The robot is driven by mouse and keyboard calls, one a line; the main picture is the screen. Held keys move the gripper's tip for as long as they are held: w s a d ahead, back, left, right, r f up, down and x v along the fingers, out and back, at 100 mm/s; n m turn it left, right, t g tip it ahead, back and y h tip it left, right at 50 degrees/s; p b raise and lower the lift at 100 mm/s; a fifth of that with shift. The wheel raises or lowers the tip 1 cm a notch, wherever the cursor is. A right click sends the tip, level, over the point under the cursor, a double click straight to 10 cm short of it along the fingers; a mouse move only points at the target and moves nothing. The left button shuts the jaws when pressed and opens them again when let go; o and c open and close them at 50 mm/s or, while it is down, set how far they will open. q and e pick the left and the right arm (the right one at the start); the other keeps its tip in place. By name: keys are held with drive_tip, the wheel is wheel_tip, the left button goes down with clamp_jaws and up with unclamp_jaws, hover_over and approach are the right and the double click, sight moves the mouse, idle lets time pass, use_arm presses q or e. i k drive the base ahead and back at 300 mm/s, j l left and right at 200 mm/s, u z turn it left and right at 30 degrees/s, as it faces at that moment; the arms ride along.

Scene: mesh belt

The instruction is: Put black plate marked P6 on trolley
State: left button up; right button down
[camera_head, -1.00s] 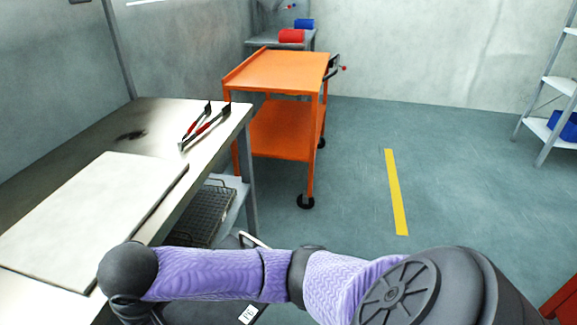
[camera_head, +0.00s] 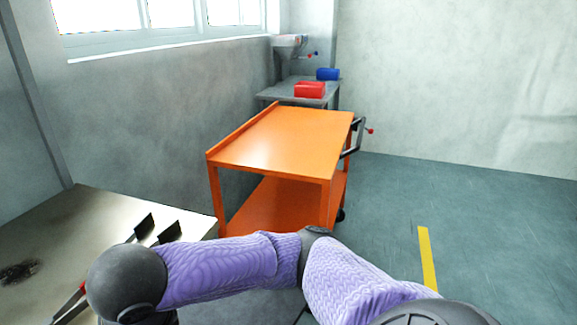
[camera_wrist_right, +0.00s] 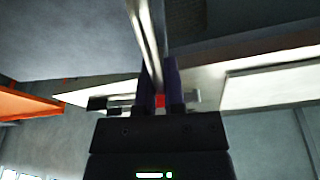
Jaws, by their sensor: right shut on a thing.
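The orange trolley (camera_head: 285,137) stands ahead at the centre of the head view, with a bare flat top and a lower shelf. An orange edge (camera_wrist_right: 25,103) shows at the left of the right wrist view. No P6 mark is readable now. My left gripper is in neither view.
A metal worktable (camera_head: 70,235) with tongs (camera_head: 145,228) lies at the lower left, near the trolley. A grey stand with a red block (camera_head: 310,90) and a blue roll (camera_head: 327,74) stands behind the trolley. Floor right of the trolley is clear, with a yellow stripe (camera_head: 427,258).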

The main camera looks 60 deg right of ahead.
sight(286, 153)
drive_tip(key=l+u, duration=0.4)
drive_tip(key=l, duration=2.55)
